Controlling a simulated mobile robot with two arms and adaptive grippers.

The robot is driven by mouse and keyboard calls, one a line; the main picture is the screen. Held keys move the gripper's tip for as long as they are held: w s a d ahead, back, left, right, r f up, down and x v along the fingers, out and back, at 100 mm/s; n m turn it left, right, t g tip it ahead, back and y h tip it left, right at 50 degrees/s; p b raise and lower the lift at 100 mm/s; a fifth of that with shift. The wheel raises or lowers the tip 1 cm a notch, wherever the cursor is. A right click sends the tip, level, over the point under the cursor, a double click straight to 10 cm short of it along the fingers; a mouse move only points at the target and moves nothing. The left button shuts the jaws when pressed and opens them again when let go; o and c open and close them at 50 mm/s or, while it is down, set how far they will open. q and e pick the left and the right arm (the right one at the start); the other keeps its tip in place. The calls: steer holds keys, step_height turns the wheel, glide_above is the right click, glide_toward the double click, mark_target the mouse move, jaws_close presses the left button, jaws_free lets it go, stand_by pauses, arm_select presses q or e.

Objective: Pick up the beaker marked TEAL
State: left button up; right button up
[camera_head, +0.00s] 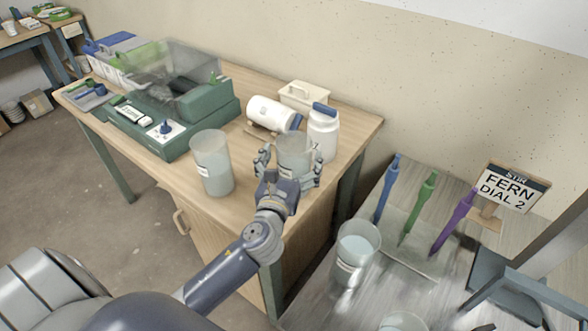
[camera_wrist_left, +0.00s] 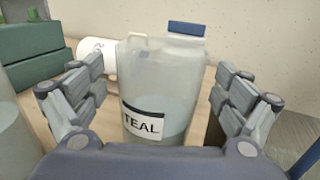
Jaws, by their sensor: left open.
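The beaker marked TEAL (camera_wrist_left: 155,100) stands upright on the wooden table, a clear cup with pale liquid and a label facing my left wrist camera. It also shows in the head view (camera_head: 294,150), partly hidden by my left gripper. My left gripper (camera_head: 290,168) is open, with one finger on each side of the beaker. In the left wrist view gaps show between the fingers and its walls. My right gripper is not in view.
Another beaker (camera_head: 212,165) stands left of the gripper. A white bottle with a blue cap (camera_head: 323,133) stands close behind the TEAL beaker, and a white bottle (camera_head: 268,113) lies on its side. A green machine (camera_head: 185,110) fills the table's left. A beaker (camera_head: 355,252) stands on the right-hand bench.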

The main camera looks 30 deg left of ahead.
arm_select(q)
steer(key=shift+x, duration=1)
steer(key=c, duration=1.8)
steer(key=shift+c, duration=1.2)
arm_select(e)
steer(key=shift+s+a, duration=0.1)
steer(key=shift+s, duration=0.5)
arm_select(q)
steer(key=shift+r, duration=0.1)
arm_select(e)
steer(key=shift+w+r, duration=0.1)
